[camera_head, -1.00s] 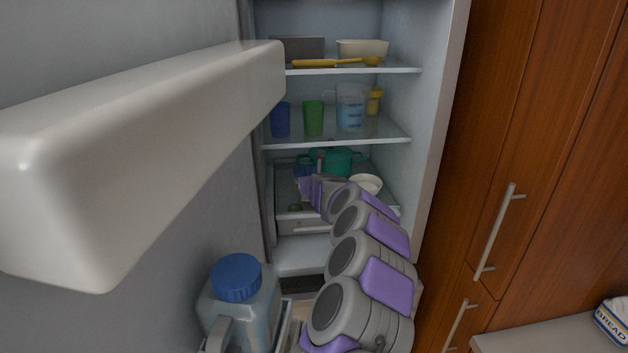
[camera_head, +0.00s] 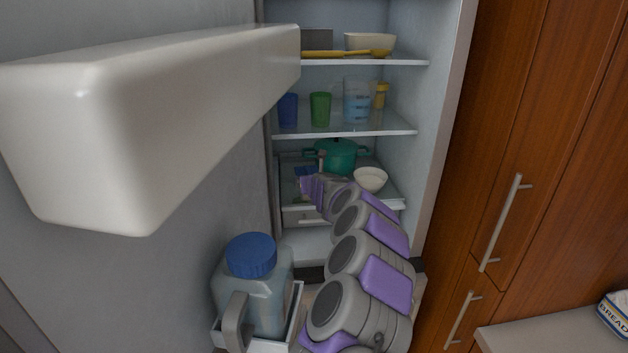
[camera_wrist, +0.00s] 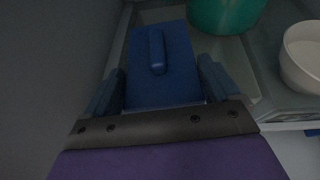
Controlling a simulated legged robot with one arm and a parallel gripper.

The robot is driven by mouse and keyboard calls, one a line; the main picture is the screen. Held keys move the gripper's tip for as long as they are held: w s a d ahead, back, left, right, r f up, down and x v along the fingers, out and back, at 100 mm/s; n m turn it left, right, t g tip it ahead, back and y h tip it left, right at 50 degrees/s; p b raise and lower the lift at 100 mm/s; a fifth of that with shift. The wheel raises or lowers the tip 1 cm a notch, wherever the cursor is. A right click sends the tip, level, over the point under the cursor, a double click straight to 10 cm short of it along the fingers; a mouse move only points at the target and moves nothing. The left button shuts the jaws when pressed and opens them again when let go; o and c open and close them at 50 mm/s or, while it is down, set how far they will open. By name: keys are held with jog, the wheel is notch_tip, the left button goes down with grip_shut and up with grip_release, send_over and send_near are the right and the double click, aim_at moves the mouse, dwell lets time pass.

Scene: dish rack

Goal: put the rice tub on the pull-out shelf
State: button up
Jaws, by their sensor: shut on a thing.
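The blue rice tub (camera_wrist: 160,82), with a raised bar on its lid, sits between the two fingers of my gripper (camera_wrist: 162,78) in the wrist view. My gripper is shut on it. In the head view a small blue patch of the tub (camera_head: 303,172) shows beyond my wrist; my arm hides most of it. The pull-out shelf (camera_head: 392,198) is the low tray in the fridge, drawn out somewhat, and the tub is over its left part. I cannot tell whether the tub touches the shelf.
A green pot (camera_head: 338,157) and a white bowl (camera_head: 370,179) stand at the shelf's back and right. Glass shelves (camera_head: 345,131) with cups are above. The open fridge door with a jug (camera_head: 252,290) is at left; wooden cabinets (camera_head: 530,150) are at right.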

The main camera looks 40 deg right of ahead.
jog(key=shift+d+f, duration=0.3)
jog(key=shift+d, duration=0.6)
jog(key=o, duration=1.3)
jog(key=shift+s+d, duration=0.1)
jog(key=shift+d, duration=0.25)
jog(key=shift+s+a+r, duration=0.1)
jog(key=shift+a+r, duration=0.15)
jog(key=shift+a, duration=0.75)
jog(key=shift+s+r, duration=0.25)
jog(key=shift+s, duration=0.5)
jog(key=shift+s+r, duration=0.2)
jog(key=shift+s, duration=0.55)
jog(key=b+v, duration=0.1)
jog(key=v, duration=1.2)
jog(key=shift+s+a, duration=0.2)
jog(key=shift+a, duration=0.15)
jog(key=shift+d, duration=0.2)
jog(key=shift+c, duration=0.2)
